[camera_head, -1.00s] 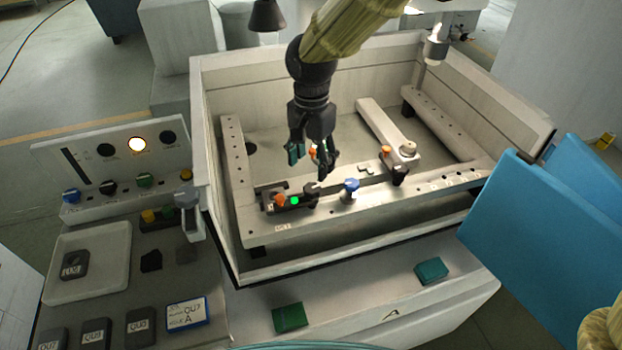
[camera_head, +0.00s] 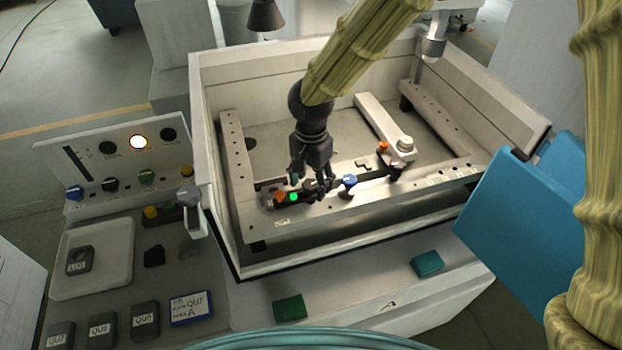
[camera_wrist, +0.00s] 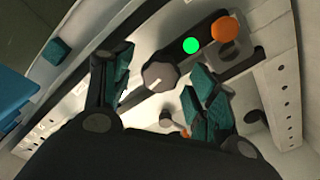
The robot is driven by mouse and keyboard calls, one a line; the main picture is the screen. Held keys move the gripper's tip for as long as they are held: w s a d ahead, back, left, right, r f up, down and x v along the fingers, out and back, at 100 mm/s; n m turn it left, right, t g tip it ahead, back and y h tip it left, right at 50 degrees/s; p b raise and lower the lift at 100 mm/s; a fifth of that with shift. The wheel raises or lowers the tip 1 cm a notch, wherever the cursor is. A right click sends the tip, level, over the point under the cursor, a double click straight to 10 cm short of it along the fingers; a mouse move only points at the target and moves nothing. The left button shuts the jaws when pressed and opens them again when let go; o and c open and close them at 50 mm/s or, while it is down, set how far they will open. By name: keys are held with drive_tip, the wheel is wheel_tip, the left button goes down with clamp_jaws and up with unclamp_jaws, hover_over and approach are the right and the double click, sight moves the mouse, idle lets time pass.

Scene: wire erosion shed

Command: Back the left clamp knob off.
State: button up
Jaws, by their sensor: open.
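The left clamp is a dark bar on the near rail of the machine's tank, with an orange cap (camera_head: 280,198) and a lit green spot (camera_head: 294,197). Its dark round knob (camera_wrist: 160,77) with a white line shows clearly in the wrist view; in the head view it is largely covered by my fingers. My gripper (camera_head: 312,184) is open and low over the knob. In the wrist view its teal-padded fingers stand on either side of the knob, with visible gaps. I cannot tell whether the fingertips reach down beside it.
The right clamp (camera_head: 397,170) is further right. The tank wall (camera_head: 222,215) surrounds the rails. A control panel (camera_head: 125,160) is at left, and blue panels (camera_head: 515,210) at right.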

drive_tip(key=shift+c, duration=0.3)
drive_tip(key=c, duration=1)
drive_tip(key=n+p, duration=0.1)
drive_tip(key=n, duration=0.4)
drive_tip(key=shift+n, duration=0.3)
drive_tip(key=n+p, duration=0.1)
drive_tip(key=n, duration=0.4)
drive_tip(key=shift+n, duration=0.3)
drive_tip(key=n+p, duration=0.1)
drive_tip(key=n, duration=0.4)
drive_tip(key=n+p, duration=0.1)
drive_tip(key=n, duration=0.4)
drive_tip(key=shift+n+p, duration=0.3)
